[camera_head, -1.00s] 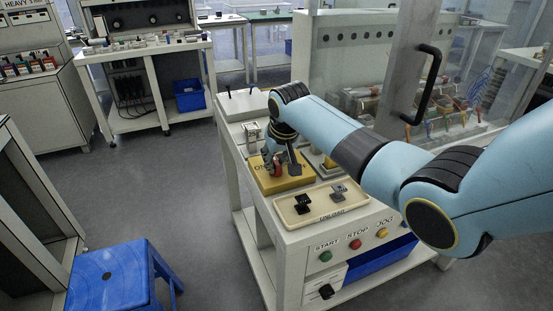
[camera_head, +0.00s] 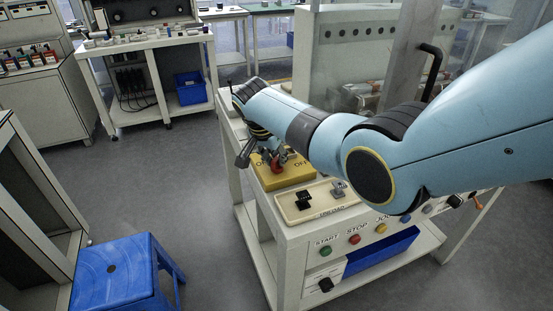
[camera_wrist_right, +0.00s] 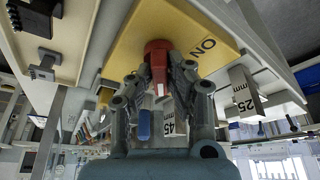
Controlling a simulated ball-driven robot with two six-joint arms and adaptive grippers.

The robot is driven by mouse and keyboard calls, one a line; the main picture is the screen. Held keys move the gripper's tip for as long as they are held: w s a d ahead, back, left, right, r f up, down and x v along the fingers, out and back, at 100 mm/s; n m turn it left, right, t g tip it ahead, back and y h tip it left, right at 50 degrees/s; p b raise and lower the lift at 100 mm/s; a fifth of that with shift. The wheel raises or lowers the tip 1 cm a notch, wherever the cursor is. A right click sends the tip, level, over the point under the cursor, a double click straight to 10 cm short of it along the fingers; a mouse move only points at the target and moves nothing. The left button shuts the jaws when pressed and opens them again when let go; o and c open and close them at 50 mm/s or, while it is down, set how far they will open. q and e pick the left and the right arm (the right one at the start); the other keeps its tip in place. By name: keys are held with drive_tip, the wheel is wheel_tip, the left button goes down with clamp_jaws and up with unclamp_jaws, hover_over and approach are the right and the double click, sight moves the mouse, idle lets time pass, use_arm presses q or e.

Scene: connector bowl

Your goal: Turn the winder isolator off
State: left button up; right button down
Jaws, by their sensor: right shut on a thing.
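The winder isolator is a yellow plate (camera_head: 287,180) on the machine's top, with lettering at its left and OFF at its right. Its red handle (camera_head: 277,168) stands on the plate, partly hidden by my right gripper (camera_head: 271,157). In the right wrist view the yellow plate (camera_wrist_right: 130,45) fills the top and ON reads beside the red handle (camera_wrist_right: 157,62). There the right gripper (camera_wrist_right: 159,77) has its two fingers around the handle, shut on it. The handle's exact angle is hard to tell. My left gripper is not in view.
A cream UNLOAD tray (camera_head: 325,211) with two small toggles is just in front of the plate. START, STOP and JOG buttons sit on the front face, with a blue bin (camera_head: 380,252) below. A blue stool (camera_head: 112,272) stands at lower left, with bare floor between.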

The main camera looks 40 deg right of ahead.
drive_tip(key=m+b, duration=0.1)
drive_tip(key=m, duration=0.1)
drive_tip(key=m+g+b, duration=0.1)
drive_tip(key=shift+f+m, duration=0.3)
drive_tip(key=shift+m, duration=0.1)
drive_tip(key=shift+m+g+b, duration=0.9)
drive_tip(key=shift+m+b, duration=0.6)
drive_tip(key=shift+m, duration=0.2)
drive_tip(key=shift+r, duration=0.1)
drive_tip(key=c, duration=1.3)
unclamp_jaws()
drive_tip(key=shift+w, duration=0.1)
drive_tip(key=shift+r, duration=0.1)
